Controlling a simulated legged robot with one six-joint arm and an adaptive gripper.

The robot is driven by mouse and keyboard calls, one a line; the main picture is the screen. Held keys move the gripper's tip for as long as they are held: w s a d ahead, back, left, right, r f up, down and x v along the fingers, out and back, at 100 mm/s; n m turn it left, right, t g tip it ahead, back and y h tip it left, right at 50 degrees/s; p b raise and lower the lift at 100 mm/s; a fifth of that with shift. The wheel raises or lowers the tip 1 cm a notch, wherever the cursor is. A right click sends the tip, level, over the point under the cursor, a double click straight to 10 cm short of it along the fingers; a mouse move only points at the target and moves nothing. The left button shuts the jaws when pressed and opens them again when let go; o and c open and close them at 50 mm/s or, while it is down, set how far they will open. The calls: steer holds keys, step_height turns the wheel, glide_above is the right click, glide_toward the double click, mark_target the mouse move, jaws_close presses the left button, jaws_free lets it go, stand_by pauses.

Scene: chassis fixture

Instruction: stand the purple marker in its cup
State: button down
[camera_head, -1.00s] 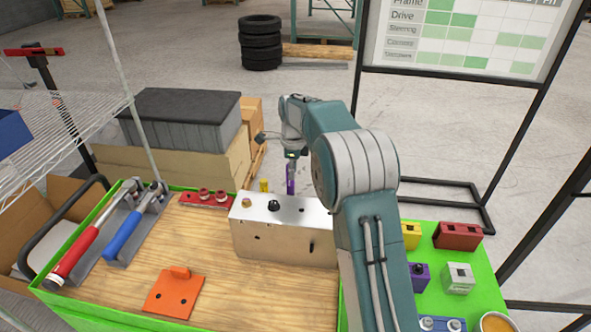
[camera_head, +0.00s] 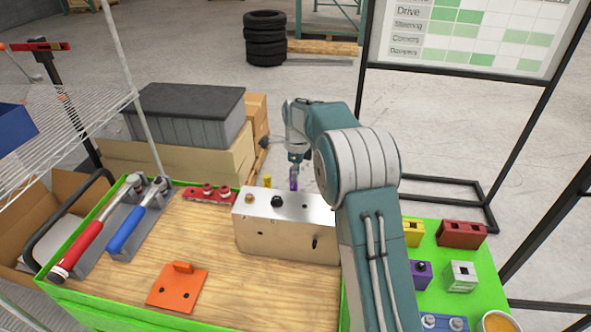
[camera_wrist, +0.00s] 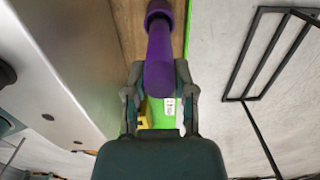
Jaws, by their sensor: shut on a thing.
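The purple marker (camera_wrist: 160,65) is gripped between the two fingers of my gripper (camera_wrist: 159,84) in the wrist view. Its far end meets a dark purple ring (camera_wrist: 159,7) at the top edge, perhaps the cup's rim; I cannot tell whether the marker is inside it. In the head view my gripper (camera_head: 297,160) is behind the metal block, with the purple marker (camera_head: 293,179) upright below it. The marker's lower part and any cup there are hidden by the block.
The metal block (camera_head: 285,230) with knobs stands close in front of the marker. A yellow upright piece (camera_head: 267,181) is just left of the marker. Hammers (camera_head: 135,225), an orange bracket (camera_head: 176,288) and small coloured blocks (camera_head: 459,234) lie around. The wooden board's front middle is clear.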

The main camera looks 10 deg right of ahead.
steer(key=shift+f, duration=1.85)
steer(key=shift+c, duration=1.8)
jaws_free()
step_height(320, 180, up, 8)
steer(key=shift+r, duration=0.5)
